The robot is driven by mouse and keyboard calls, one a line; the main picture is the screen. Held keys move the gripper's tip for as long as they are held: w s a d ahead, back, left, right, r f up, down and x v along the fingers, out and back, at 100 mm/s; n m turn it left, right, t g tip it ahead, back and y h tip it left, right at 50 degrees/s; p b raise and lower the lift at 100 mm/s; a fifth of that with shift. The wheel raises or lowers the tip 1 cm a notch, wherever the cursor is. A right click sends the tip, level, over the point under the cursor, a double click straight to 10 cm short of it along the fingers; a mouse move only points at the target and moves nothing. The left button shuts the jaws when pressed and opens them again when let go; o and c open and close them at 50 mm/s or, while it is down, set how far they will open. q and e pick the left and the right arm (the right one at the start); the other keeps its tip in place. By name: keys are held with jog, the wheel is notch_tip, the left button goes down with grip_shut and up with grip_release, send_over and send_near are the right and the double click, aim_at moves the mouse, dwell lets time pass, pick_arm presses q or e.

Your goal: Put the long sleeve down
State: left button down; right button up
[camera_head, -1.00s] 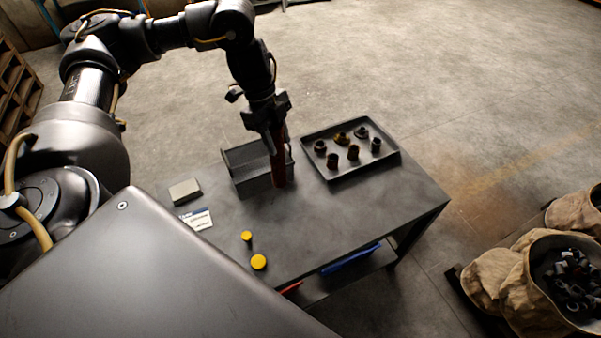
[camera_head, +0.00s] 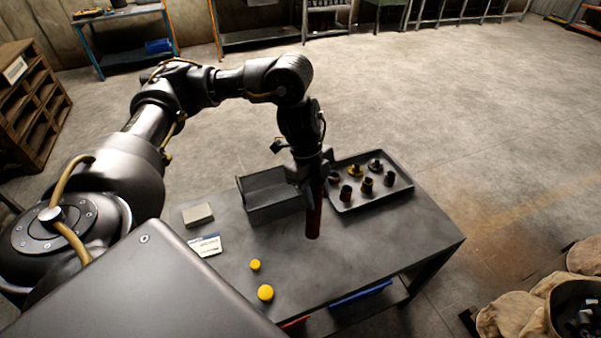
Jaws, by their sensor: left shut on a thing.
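My left gripper (camera_head: 312,184) is shut on the long sleeve (camera_head: 314,217), a dark red tube. The sleeve hangs close to upright below the fingers. It is over the dark table (camera_head: 350,248), between the grey open bin (camera_head: 270,207) and the tray, in front of the tray's left edge. I cannot tell whether its lower end touches the tabletop. The gripper hides its upper end. My right gripper is not in view.
A dark tray (camera_head: 378,203) holds several short fittings. Two yellow round pieces, one in front (camera_head: 265,292) and one behind (camera_head: 255,265), a card (camera_head: 206,246) and a grey block (camera_head: 197,214) lie on the left. The table's front right is clear.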

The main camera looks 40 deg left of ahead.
aim_at(321, 186)
pick_arm(q)
jog(key=d+x, duration=0.2)
jog(key=x, duration=0.7)
jog(key=shift+d+f, duration=0.1)
jog(key=shift+f, duration=0.05)
dwell(0.4)
jog(key=c, duration=0.9)
grip_release()
jog(key=shift+s, duration=0.15)
jog(key=shift+c, duration=0.2)
jog(key=v, duration=1.2)
